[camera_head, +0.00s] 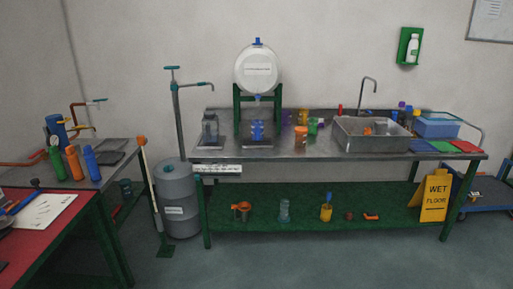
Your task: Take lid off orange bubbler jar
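A jar with orange-brown contents or body (301,140) stands upright on the steel bench top, left of the sink. I cannot tell from here whether it is the bubbler jar or whether a lid sits on it. An orange-topped item (241,211) stands on the green lower shelf, too small to make out. Neither of my grippers is in view.
The long steel bench (270,151) holds a sink (372,138), a grey jar (210,127) and several coloured bottles. A grey barrel (177,200) stands at its left. A yellow wet-floor sign (435,198) stands at right. The grey floor (320,264) in front is clear.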

